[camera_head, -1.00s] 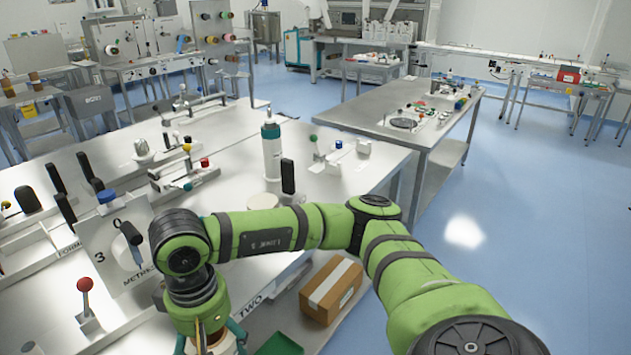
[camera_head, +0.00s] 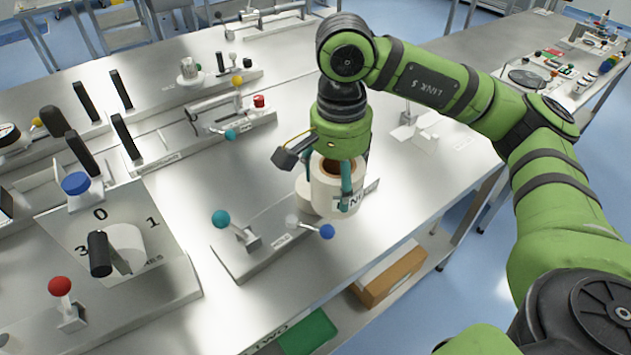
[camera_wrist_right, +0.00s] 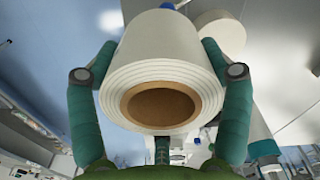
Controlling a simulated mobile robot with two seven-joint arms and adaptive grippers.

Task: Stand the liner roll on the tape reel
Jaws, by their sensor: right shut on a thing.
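The liner roll is a white roll with a brown core; it shows in the head view (camera_head: 324,192) and large in the right wrist view (camera_wrist_right: 162,75). My right gripper (camera_head: 335,188) is shut on it, with a teal finger on either side (camera_wrist_right: 162,85). The roll is upright, its core end facing my palm. A low white disc (camera_head: 304,198), which looks like the tape reel, shows just left of the roll, partly hidden by it. In the wrist view a pale disc (camera_wrist_right: 222,38) lies beyond the roll. I cannot tell whether they touch. My left gripper is out of view.
A fixture with teal and blue ball levers (camera_head: 235,262) lies just in front of the roll. A dial panel (camera_head: 125,235) and a red-knob lever (camera_head: 60,287) stand at the left. A cardboard box (camera_head: 393,277) is below the bench edge.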

